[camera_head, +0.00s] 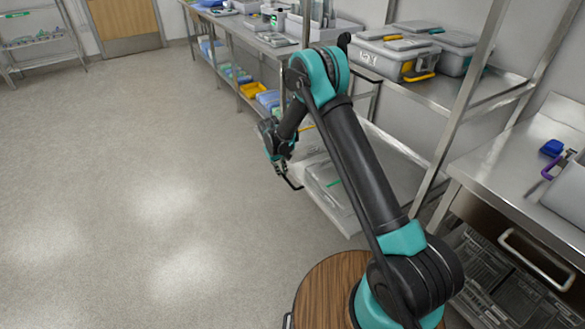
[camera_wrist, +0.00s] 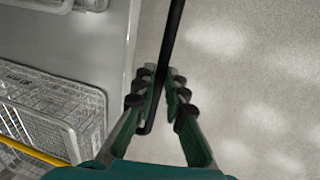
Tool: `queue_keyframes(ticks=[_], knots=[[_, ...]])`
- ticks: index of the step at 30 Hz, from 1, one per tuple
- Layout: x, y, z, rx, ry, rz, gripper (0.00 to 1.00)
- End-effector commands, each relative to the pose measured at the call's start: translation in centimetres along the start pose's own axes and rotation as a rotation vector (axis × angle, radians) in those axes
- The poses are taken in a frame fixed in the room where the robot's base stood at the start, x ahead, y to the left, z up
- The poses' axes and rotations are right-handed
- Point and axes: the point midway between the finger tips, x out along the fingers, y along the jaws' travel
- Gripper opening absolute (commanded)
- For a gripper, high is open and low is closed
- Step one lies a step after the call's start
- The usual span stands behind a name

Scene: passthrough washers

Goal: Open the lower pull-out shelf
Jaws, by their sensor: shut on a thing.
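The lower pull-out shelf (camera_head: 345,224) is a pale grey tray low in the metal rack. It stands out into the aisle beyond the rack's posts. A clear container with a green strip (camera_head: 330,185) lies on it. My gripper (camera_head: 281,168) is at the shelf's front edge, on the aisle side. In the wrist view my gripper (camera_wrist: 164,88) is shut on the shelf's black bar handle (camera_wrist: 174,30), which passes between its fingers. The shelf's grey surface (camera_wrist: 95,45) shows left of the fingers. My arm hides part of the shelf in the head view.
Grey bins (camera_head: 395,62) stand on the rack's upper shelf. A steel counter with a drawer (camera_head: 535,257) and wire racks below is at the right. A wire basket (camera_wrist: 55,110) shows in the wrist view. The floor (camera_head: 130,180) to the left is clear.

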Motion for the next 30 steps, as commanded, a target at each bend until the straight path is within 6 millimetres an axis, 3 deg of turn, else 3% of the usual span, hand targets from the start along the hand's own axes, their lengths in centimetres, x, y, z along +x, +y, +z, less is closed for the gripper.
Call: queue_keyframes(ticks=[7, 19, 20, 24, 30], knots=[[-0.4, -1.9, -0.1, -0.001, 0.002, 0.000, 0.00], [-0.4, -2.0, -0.1, 0.000, 0.003, 0.000, 0.00], [-0.4, -2.0, -0.1, 0.000, 0.003, 0.000, 0.13], [-0.4, -2.0, -0.1, 0.000, 0.002, 0.000, 0.30], [-0.4, -2.0, 0.0, 0.000, 0.001, 0.000, 0.33]])
